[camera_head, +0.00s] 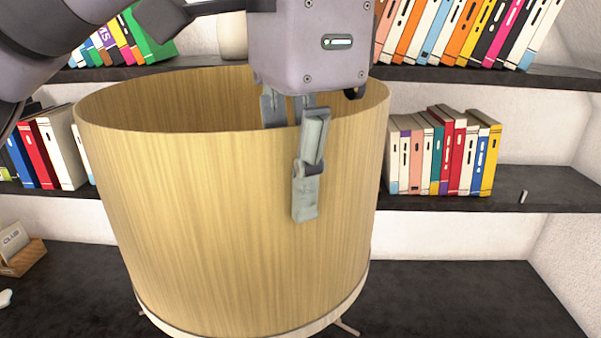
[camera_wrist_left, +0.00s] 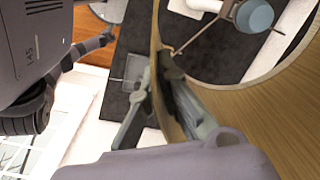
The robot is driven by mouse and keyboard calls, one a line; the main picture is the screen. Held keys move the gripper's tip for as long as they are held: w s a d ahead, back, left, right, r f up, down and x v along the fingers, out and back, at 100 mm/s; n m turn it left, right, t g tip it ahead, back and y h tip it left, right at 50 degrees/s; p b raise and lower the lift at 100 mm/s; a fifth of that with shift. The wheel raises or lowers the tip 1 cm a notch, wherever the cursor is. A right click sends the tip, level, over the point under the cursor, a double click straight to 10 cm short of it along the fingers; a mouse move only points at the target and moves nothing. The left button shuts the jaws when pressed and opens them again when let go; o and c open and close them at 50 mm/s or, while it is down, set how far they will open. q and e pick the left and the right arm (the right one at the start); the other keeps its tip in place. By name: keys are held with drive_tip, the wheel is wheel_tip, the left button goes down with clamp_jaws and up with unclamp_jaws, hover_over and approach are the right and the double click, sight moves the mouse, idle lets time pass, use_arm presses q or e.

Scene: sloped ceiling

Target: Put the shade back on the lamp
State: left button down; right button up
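The shade (camera_head: 230,225) is a large, open-topped, wood-grain drum with a pale lower rim, roughly upright in the head view. My left gripper (camera_head: 292,165) straddles its top rim, one finger inside and one against the outer wall, and appears shut on it. The wrist view shows the shade wall (camera_wrist_left: 292,108) between the fingers (camera_wrist_left: 160,95). Through the shade, a blue-grey cylindrical lamp part (camera_wrist_left: 254,16) with thin metal rods shows. Thin leg ends (camera_head: 346,328) poke out below the shade. I cannot tell whether the shade rests on the lamp. My right gripper is not in view.
Dark shelves with rows of books (camera_head: 445,150) stand behind the shade. A dark surface (camera_head: 460,300) lies below, clear at the right. A small wooden holder with cards (camera_head: 20,255) sits at the left. A white wall borders the right.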

use_arm(q)
wheel_tip(320, 180, down, 7)
drive_tip(key=b, duration=0.3)
drive_tip(key=shift+r, duration=0.15)
idle(0.5)
idle(0.3)
drive_tip(key=c, duration=1.7)
unclamp_jaws()
wheel_tip(320, 180, up, 12)
drive_tip(key=shift+s+f, duration=0.1)
drive_tip(key=shift+s, duration=0.05)
